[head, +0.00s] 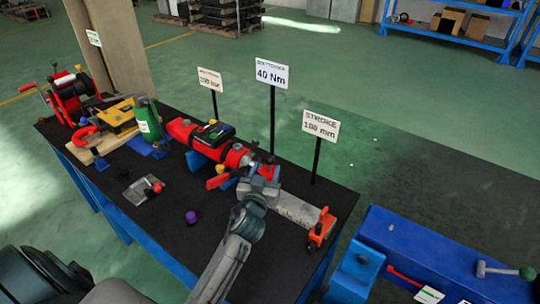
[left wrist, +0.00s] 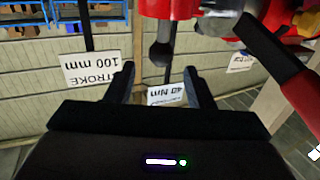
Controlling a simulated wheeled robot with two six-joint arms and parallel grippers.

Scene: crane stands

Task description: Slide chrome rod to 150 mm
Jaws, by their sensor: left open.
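A red hydraulic cylinder (head: 205,140) lies along the black bench top. Its near end meets my left gripper (head: 264,176), which hides much of that end. I cannot clearly make out the chrome rod in the head view. A pale grey strip (head: 297,209) runs from the gripper to an orange bracket (head: 321,228). In the left wrist view, my left gripper (left wrist: 160,80) has its two dark fingers apart with nothing held between them. A grey round-ended part (left wrist: 160,54) hangs from red bodywork just beyond the fingertips. The stroke sign (head: 321,125) reads 100 mm.
Signs reading 40 Nm (head: 271,74) and another (head: 210,80) stand behind the cylinder. A green bottle (head: 147,118), a red winch (head: 72,97) and a purple knob (head: 191,217) are on the bench. A blue stand (head: 425,255) is at right. The bench front is mostly clear.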

